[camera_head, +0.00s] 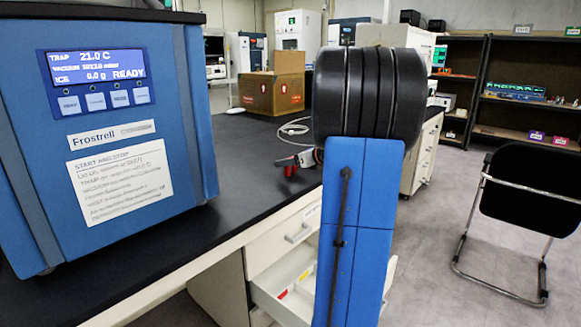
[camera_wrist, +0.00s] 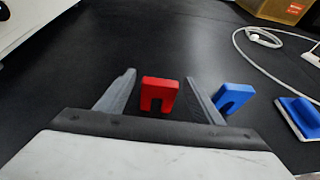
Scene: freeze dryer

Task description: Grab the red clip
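The red clip (camera_wrist: 159,91), a small U-shaped piece, shows in the wrist view on the black benchtop. My gripper (camera_wrist: 161,77) is open, with one grey finger on each side of the clip. Dark gaps show between the clip and both fingers, so it does not look gripped. The clip's open end faces my gripper's palm. In the head view, my blue arm hides most of this area. Small red parts (camera_head: 290,169) show at its left edge, and I cannot tell whether they are the clip.
A blue clip (camera_wrist: 234,97) lies just right of my right finger. A blue-and-white object (camera_wrist: 300,117) and a white cable (camera_wrist: 252,62) lie further right. The blue freeze dryer (camera_head: 120,120) stands on the bench at left. A drawer (camera_head: 290,290) is open below the bench edge.

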